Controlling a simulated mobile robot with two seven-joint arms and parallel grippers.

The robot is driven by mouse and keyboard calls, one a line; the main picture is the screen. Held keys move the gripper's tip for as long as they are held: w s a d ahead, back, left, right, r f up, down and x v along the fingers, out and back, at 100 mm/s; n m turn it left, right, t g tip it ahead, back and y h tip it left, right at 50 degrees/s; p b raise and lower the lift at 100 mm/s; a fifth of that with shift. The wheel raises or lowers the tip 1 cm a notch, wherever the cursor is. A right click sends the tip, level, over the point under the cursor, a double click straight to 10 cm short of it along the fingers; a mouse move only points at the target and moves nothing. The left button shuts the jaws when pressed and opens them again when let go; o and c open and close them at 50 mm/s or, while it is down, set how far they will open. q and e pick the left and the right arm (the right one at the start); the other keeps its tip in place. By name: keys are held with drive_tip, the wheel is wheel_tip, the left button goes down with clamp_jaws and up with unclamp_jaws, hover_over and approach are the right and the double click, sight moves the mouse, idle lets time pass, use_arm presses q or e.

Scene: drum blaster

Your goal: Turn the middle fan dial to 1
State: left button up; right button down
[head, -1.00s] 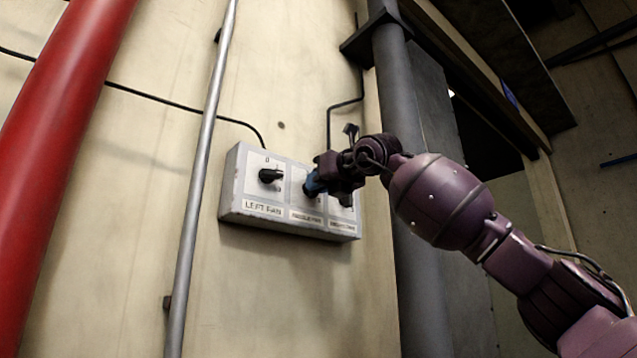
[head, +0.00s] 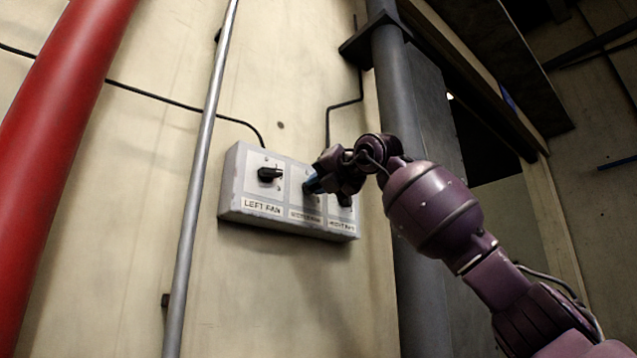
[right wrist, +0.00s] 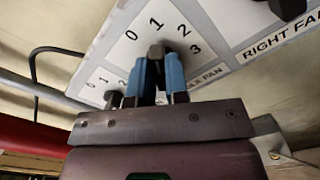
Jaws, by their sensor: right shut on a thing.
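A grey control box (head: 232,203) on the wall carries three dials in a row. The middle fan dial (right wrist: 156,51) is a dark knob with 0, 1, 2 and 3 printed around it. In the right wrist view its visible end lies just below the printed 1; its exact setting is hard to tell. My right gripper (head: 313,185) is shut on this dial, with one blue finger on each side, as the right wrist view (right wrist: 157,78) also shows. In the head view the gripper mostly hides the dial. My left gripper is out of view.
The left fan dial (head: 269,174) and right fan dial (right wrist: 288,6) sit close on either side. A thin grey pipe (head: 203,170) runs left of the box, with a thick red pipe (head: 62,120) beyond. A dark pipe (head: 397,90) stands to the right.

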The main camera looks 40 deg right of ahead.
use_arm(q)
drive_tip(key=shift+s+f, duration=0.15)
use_arm(e)
drive_tip(key=shift+m, duration=0.4)
drive_tip(key=c, duration=1.1)
unclamp_jaws()
use_arm(q)
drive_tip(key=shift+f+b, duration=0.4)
drive_tip(key=shift+b, duration=0.1)
use_arm(e)
drive_tip(key=s, duration=0.7)
drive_tip(key=s+d, duration=0.1)
drive_tip(key=s, duration=0.3)
drive_tip(key=shift+w, duration=0.1)
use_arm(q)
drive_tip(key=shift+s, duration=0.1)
